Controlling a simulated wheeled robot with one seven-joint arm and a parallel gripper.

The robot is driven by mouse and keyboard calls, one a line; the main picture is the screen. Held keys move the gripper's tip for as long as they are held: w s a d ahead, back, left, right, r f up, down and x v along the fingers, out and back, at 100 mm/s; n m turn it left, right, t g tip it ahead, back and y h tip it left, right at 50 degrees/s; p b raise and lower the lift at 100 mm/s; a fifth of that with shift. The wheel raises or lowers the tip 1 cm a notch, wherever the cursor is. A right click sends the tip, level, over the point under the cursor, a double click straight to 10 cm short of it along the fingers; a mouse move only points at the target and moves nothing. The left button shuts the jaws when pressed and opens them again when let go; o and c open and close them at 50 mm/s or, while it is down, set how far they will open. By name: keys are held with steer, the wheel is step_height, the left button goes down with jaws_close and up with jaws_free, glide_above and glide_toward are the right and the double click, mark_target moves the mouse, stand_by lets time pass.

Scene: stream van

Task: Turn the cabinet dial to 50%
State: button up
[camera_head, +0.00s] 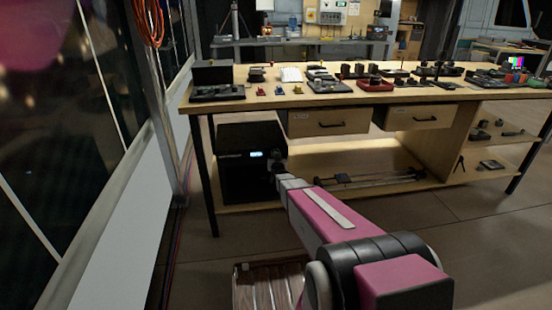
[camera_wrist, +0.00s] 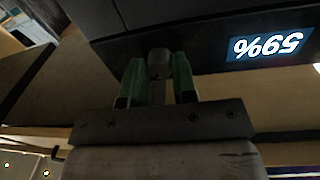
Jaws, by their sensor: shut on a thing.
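The dark cabinet (camera_head: 240,180) stands on the lower shelf under the left end of the workbench. Its small lit display (camera_head: 256,154) faces me. In the wrist view the display (camera_wrist: 268,46) is upside down and appears to read 59%. The dial (camera_wrist: 159,64) is a small dark knob on the cabinet front beside the display. My gripper (camera_wrist: 160,78) is shut on the dial, with one greenish finger on each side of it. In the head view my gripper (camera_head: 279,166) is at the cabinet's front right and hides the dial.
The workbench (camera_head: 270,101) above holds several small tools and parts. Two drawers, a left one (camera_head: 330,121) and a right one (camera_head: 419,116), hang under its top. A tripod-like item (camera_head: 372,179) lies on the lower shelf right of my gripper. Floor is clear at right.

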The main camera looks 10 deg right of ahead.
steer(key=shift+n, duration=2.2)
steer(key=o, duration=0.9)
steer(key=shift+o, duration=0.2)
steer(key=shift+s, duration=0.1)
steer(key=s, duration=1)
steer(key=shift+s+a+f, duration=0.25)
steer(key=shift+s, duration=0.05)
